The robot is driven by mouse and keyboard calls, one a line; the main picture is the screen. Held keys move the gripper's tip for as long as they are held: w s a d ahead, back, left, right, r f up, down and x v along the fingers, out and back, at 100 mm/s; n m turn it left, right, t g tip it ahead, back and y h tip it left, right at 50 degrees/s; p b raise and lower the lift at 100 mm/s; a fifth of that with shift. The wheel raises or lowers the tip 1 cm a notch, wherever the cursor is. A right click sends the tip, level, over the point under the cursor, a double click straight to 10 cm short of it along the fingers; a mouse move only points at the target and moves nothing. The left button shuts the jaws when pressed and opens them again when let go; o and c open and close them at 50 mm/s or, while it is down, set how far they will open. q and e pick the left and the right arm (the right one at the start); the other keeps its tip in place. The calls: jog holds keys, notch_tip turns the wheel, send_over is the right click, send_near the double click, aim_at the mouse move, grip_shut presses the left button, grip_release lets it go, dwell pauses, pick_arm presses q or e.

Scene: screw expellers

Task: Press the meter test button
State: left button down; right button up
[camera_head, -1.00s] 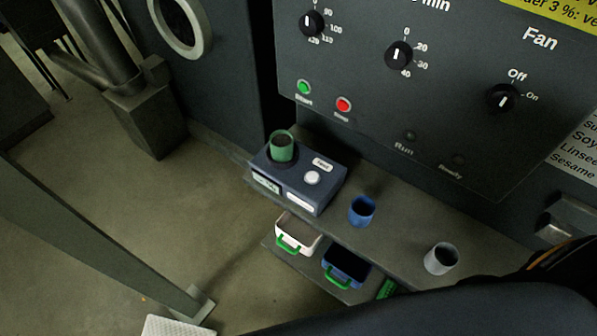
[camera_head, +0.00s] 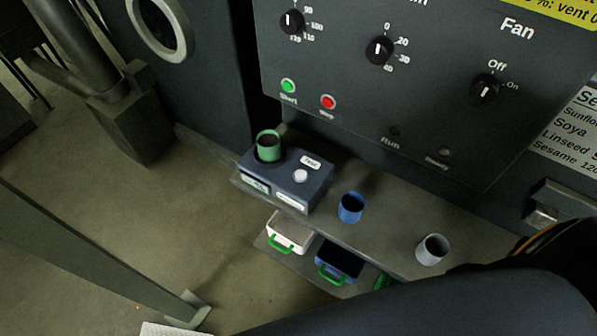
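The meter (camera_head: 284,184) is a dark blue-grey box on the left end of a narrow shelf. A round white button (camera_head: 300,176) sits on its top, beside a white label (camera_head: 310,162) that seems to read "Test". A green cup (camera_head: 268,147) stands on the meter's left part. A small display (camera_head: 255,183) shows on its front; I cannot read it. Neither gripper is in view. A dark arm link of mine crosses the bottom right, and nothing touches the button.
A blue cup (camera_head: 350,207) and a grey cup (camera_head: 432,249) stand on the shelf (camera_head: 385,225) right of the meter. White (camera_head: 291,233) and blue (camera_head: 339,262) bins with green handles sit below. A control panel (camera_head: 430,110) rises behind. A slanted post (camera_head: 90,255) stands at left.

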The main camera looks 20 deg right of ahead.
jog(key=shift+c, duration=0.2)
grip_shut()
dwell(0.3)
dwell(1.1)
